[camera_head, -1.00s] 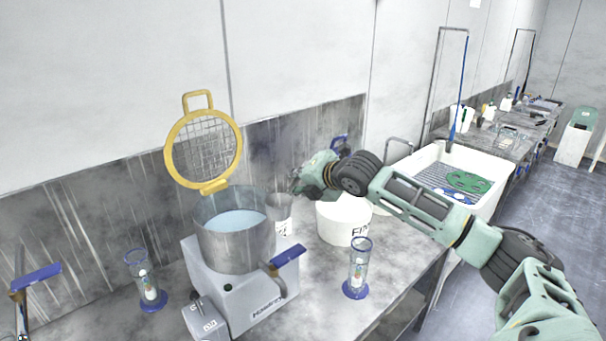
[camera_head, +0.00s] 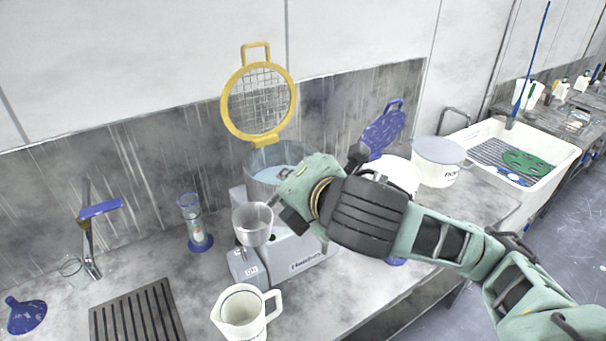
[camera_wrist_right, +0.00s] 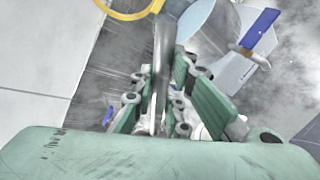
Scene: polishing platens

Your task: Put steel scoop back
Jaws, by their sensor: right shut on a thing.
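The steel scoop (camera_head: 253,224) is a grey metal cup, seen in the head view in front of the steel pot and above the small grey control box. My right gripper (camera_head: 287,208) is shut on its handle, just right of the cup; the grip itself is mostly hidden by the hand. In the right wrist view a thin metal strip, the scoop's handle (camera_wrist_right: 161,75), stands between the fingers of my right gripper (camera_wrist_right: 160,105). The cup is raised above the bench and looks roughly upright. My left gripper is not in view.
The pot (camera_head: 262,172) holds bluish liquid, with a yellow-rimmed sieve (camera_head: 258,138) behind it. White buckets (camera_head: 437,172) and a sink tub (camera_head: 545,175) are right.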

